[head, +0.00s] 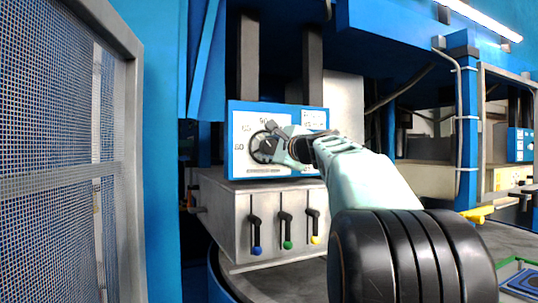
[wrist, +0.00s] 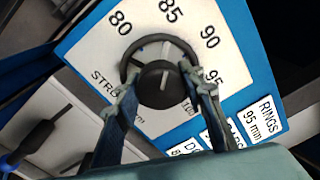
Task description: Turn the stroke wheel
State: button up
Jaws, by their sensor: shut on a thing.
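The stroke wheel (head: 261,148) is a dark round dial with a ring and central knob on a white, blue-edged panel (head: 242,122). In the wrist view, the wheel (wrist: 157,87) sits inside a scale reading 80, 85, 90 and 95, with partly hidden "STROKE" lettering below. A pale line on the knob points up, roughly towards 85. My gripper (head: 277,144) reaches the wheel from the right. In the wrist view, my gripper (wrist: 158,82) has one finger on each side of the knob and is shut on the wheel. The fingers hide parts of the ring and lower scale.
A grey box below the panel carries three levers tipped blue (head: 256,250), green (head: 287,245) and yellow (head: 316,239). A mesh guard (head: 60,150) stands at left. A "RINGS 95 mm" label (wrist: 263,114) lies right of the dial, beside other partly hidden labels.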

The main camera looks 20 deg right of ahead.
jog(key=shift+n, duration=0.3)
jog(key=o, duration=1.2)
jog(key=shift+c, duration=0.2)
jog(key=shift+s, duration=0.15)
jog(key=s, duration=1.1)
jog(key=shift+s, duration=0.4)
jog(key=shift+f, duration=0.1)
